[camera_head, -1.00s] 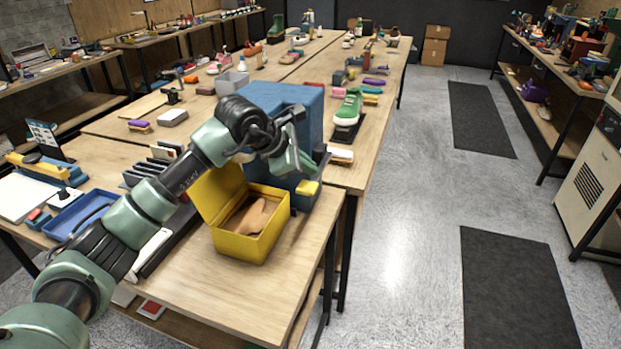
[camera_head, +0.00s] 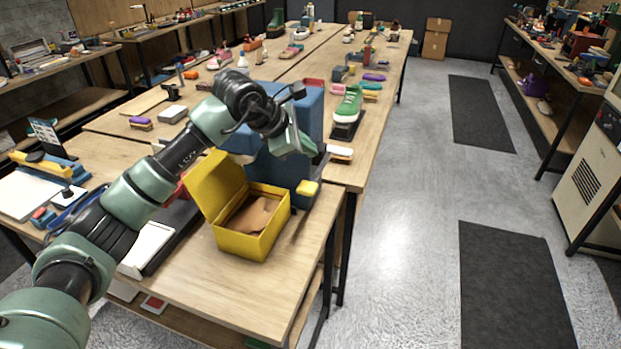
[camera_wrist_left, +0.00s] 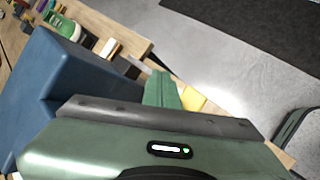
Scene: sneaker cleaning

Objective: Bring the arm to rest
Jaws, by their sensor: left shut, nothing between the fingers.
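My left arm comes in from the left over the front table. My left gripper (camera_head: 302,146) is shut and empty, raised in front of the blue block-shaped machine (camera_head: 285,174). Its closed fingers also show in the left wrist view (camera_wrist_left: 162,90), with the blue machine (camera_wrist_left: 75,70) to their left. An open yellow box (camera_head: 248,243) stands on the table below the gripper, with a brown piece inside it. The gripper is apart from the box. My right gripper does not show.
A green sneaker (camera_head: 348,106) stands on a dark stand behind the machine. A brush (camera_head: 340,153) lies near the table's right edge. A white flat item (camera_head: 147,248) lies under my arm.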

